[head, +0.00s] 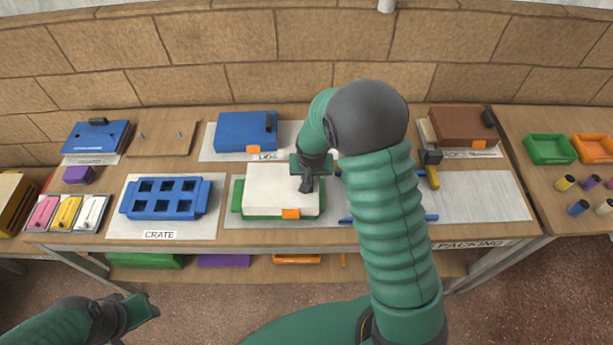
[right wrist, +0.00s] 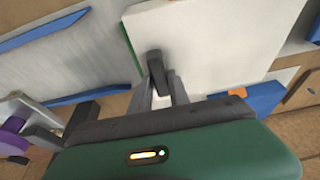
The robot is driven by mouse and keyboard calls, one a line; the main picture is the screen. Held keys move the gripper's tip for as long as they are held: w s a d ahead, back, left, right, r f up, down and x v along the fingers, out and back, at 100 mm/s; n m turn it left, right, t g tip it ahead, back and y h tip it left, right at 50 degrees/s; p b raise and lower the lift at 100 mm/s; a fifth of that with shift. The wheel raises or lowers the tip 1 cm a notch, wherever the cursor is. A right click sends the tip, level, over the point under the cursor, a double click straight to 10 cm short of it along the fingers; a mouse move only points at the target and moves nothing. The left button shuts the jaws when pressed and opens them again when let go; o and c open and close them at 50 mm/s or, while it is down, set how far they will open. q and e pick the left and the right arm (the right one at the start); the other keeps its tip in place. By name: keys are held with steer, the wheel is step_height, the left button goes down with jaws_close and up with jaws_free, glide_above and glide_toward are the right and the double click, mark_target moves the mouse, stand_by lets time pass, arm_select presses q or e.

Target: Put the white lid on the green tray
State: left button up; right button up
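The white lid (head: 279,183) lies over the green tray (head: 236,196) at the middle of the table, with an orange tab (head: 290,213) at its front edge. Green shows along the left and front; I cannot tell whether the lid is fully seated. My right gripper (head: 308,181) is at the lid's right side. In the right wrist view, its fingers (right wrist: 162,85) are close on both sides of the lid's dark handle (right wrist: 156,65), over the white lid (right wrist: 210,40). My left gripper (head: 140,308) hangs low at the front left, away from the table; its fingers are unclear.
A blue crate (head: 165,198) stands left of the tray. A blue lidded box (head: 245,131) is behind, and a brown one (head: 462,126) is at the back right. A hammer (head: 432,170) lies to the right. The grey mat (head: 485,195) is bare at the right.

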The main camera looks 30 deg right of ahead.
steer(key=shift+o, duration=1.1)
steer(key=shift+d, duration=0.1)
steer(key=shift+o, duration=1)
steer(key=shift+a, duration=0.2)
steer(key=shift+a+r, duration=0.2)
steer(key=shift+a, duration=0.4)
steer(key=shift+a+r, duration=0.15)
steer(key=shift+a, duration=0.4)
steer(key=shift+d+r, duration=0.1)
steer(key=v, duration=0.4)
steer(key=d+v, duration=0.1)
steer(key=v, duration=0.2)
steer(key=s+a+r, duration=0.2)
steer(key=a+r, duration=0.2)
steer(key=r, duration=0.4)
arm_select(q)
steer(key=shift+a+f, duration=0.1)
steer(key=shift+a, duration=0.75)
arm_select(e)
steer(key=s+a+f+n, duration=0.3)
steer(key=s, duration=0.3)
steer(key=s+a+f+n+y, duration=0.1)
steer(key=s+a+f+n, duration=0.2)
steer(key=s, duration=0.3)
steer(key=shift+a+f+y, duration=0.3)
steer(key=shift+a+f, duration=0.25)
steer(key=shift+f, duration=0.25)
